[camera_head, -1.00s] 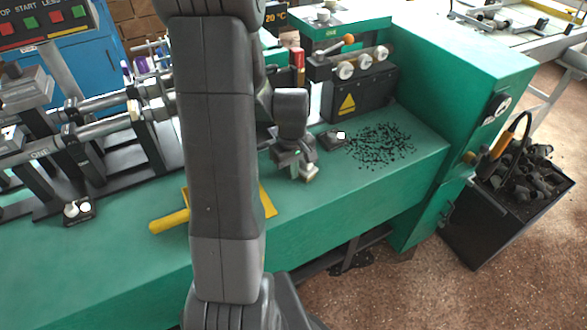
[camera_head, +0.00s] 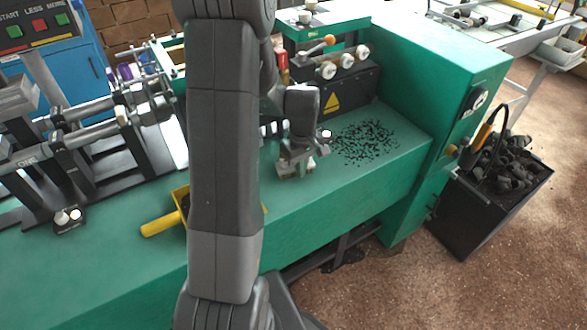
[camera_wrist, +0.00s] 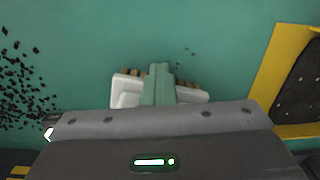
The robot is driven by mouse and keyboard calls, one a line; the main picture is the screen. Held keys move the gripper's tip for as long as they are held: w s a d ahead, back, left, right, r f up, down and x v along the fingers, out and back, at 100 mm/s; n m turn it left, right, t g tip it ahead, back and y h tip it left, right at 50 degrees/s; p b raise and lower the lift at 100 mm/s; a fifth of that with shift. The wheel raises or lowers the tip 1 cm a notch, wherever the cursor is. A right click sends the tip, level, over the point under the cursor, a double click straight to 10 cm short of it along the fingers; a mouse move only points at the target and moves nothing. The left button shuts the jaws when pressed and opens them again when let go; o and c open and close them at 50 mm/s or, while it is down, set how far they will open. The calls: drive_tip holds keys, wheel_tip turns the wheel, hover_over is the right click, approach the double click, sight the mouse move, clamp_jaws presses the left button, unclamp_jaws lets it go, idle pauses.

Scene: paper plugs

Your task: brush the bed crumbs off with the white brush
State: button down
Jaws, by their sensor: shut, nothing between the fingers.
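My gripper (camera_head: 297,168) is shut low over the green machine bed (camera_head: 345,180); its green fingers show in the wrist view (camera_wrist: 159,85). White parts with tan tufts, apparently the white brush (camera_wrist: 126,91), show on both sides of the fingers. The fingers hide its middle, and I cannot tell whether they touch it. The dark crumbs (camera_head: 365,142) lie scattered on the bed to the right of the gripper; they are at the left in the wrist view (camera_wrist: 22,90). A few specks lie just beyond the fingers.
A yellow pan (camera_head: 160,223) sits left of the gripper, partly hidden by my arm. A black box with a warning triangle (camera_head: 333,101) stands behind the crumbs. A black bin (camera_head: 475,215) of dark scraps stands on the floor at right. The bed's front edge is clear.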

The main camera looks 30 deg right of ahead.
drive_tip(key=w+d, duration=0.2)
drive_tip(key=shift+d+r+t, duration=0.3)
drive_tip(key=shift+d+r, duration=0.1)
drive_tip(key=shift+d+r+h, duration=0.1)
drive_tip(key=shift+d+h, duration=0.2)
drive_tip(key=shift+d, duration=0.15)
drive_tip(key=shift+w+d, duration=0.25)
drive_tip(key=shift+d, duration=0.8)
drive_tip(key=shift+w+d+f+p, duration=0.2)
drive_tip(key=shift+w+d+p, duration=0.15)
drive_tip(key=shift+d, duration=0.35)
drive_tip(key=shift+r+p, duration=0.4)
drive_tip(key=shift+r, duration=0.2)
drive_tip(key=r+p, duration=0.2)
drive_tip(key=r, duration=0.1)
drive_tip(key=a+r+p, duration=0.1)
drive_tip(key=shift+w+a+r, duration=0.1)
drive_tip(key=shift+w+r, duration=0.15)
